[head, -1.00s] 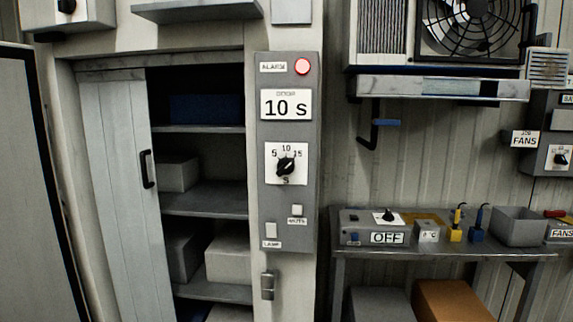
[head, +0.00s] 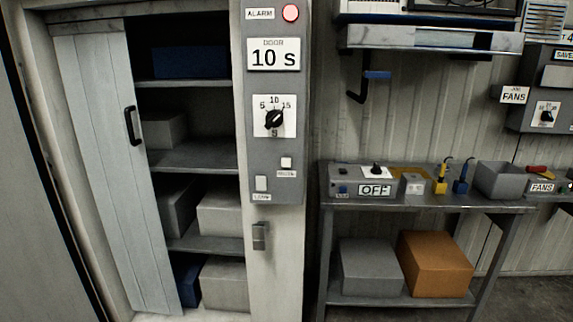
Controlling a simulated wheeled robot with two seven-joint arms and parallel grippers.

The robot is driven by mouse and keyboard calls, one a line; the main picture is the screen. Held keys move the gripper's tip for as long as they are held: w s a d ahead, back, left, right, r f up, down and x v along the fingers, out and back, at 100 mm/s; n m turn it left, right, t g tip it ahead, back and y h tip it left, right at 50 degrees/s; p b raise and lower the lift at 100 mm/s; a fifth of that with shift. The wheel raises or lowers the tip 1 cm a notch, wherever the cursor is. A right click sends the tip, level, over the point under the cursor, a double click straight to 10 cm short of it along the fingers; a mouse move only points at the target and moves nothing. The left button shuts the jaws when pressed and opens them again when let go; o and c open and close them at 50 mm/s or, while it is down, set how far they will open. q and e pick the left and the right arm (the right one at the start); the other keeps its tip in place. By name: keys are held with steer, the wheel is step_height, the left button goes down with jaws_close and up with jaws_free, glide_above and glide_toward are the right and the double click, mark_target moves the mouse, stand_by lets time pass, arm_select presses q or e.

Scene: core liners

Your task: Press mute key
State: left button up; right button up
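The mute key is a small white square key (head: 286,162) low on the right side of a grey control panel (head: 258,140), with a small label under it. The panel stands on the post right of the cabinet opening. Above the key are a dial (head: 274,118), a "DOOR 10 s" display (head: 273,54) and a red alarm lamp (head: 291,13) that looks lit. A lamp key (head: 261,183) sits lower left of the mute key. Neither gripper is in view.
A metal latch (head: 260,236) is below the panel. At right, a bench (head: 430,207) carries a switch box, bins and plugs, with a grey box (head: 370,267) and orange box (head: 435,263) underneath.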

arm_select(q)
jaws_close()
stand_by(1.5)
